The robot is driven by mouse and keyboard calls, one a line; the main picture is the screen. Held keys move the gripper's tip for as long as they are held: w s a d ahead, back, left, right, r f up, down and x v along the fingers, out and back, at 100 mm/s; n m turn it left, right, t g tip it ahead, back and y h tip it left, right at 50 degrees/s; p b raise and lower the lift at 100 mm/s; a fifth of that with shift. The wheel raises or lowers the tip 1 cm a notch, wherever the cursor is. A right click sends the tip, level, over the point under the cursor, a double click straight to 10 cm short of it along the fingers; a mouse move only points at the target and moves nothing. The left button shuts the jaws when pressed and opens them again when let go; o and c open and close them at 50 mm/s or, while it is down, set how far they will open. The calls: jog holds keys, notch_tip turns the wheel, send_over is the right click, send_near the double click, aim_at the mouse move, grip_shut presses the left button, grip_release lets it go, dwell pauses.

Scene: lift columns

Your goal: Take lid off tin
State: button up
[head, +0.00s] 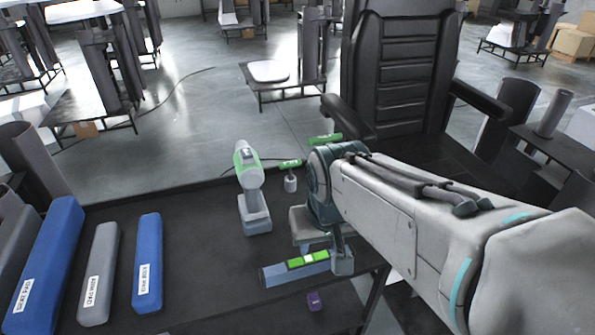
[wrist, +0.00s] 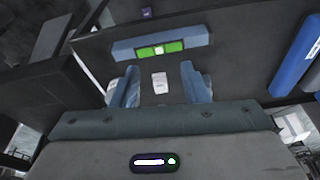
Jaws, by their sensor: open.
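I cannot make out for sure which thing is the tin or its lid. A small white-grey piece with faint dark marks (wrist: 160,83) shows between my fingers in the wrist view. My gripper (wrist: 159,72) is open, with one blue-grey finger on either side of it and gaps at both sides. In the head view my gripper (head: 322,244) points down over the right part of the dark table; my wrist hides what is between the fingers. A small grey cylinder (head: 290,183) stands just left of my wrist, beside a small green piece (head: 291,163).
A blue-grey bar with a green panel (head: 282,272) lies close to my gripper. A green-and-grey drill-like tool (head: 249,180) stands left of it. A purple block (head: 314,301) lies near the table's edge. Long blue (head: 148,265) and grey (head: 100,275) cases lie left. A black chair (head: 400,70) stands behind.

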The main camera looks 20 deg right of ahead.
jog(key=w+d+r+m+g+p, duration=0.1)
jog(key=w+d+m, duration=0.25)
jog(key=w, duration=0.25)
jog(key=w+d+r+m+p, duration=0.1)
jog(key=w+d+m+p, duration=0.2)
jog(key=w, duration=0.4)
jog(key=w+d+r+m+g, duration=0.1)
jog(key=w+d+r+m, duration=0.15)
jog(key=w+m, duration=0.3)
jog(key=w+d+f+m+p, duration=0.2)
jog(key=w+d+f+m, duration=0.25)
jog(key=w+d, duration=0.2)
jog(key=shift+g, duration=0.4)
notch_tip(320, 180, down, 8)
jog(key=shift+d+r+p, duration=0.15)
jog(key=shift+r+p, duration=0.1)
jog(key=shift+p, duration=0.05)
jog(key=shift+s+a+f+p, duration=0.15)
jog(key=shift+f+p, duration=0.35)
jog(key=shift+f, duration=1)
jog(key=shift+s+a+f+p, duration=0.15)
jog(key=shift+f+p, duration=0.3)
jog(key=shift+f, duration=1)
jog(key=shift+d, duration=0.1)
grip_shut()
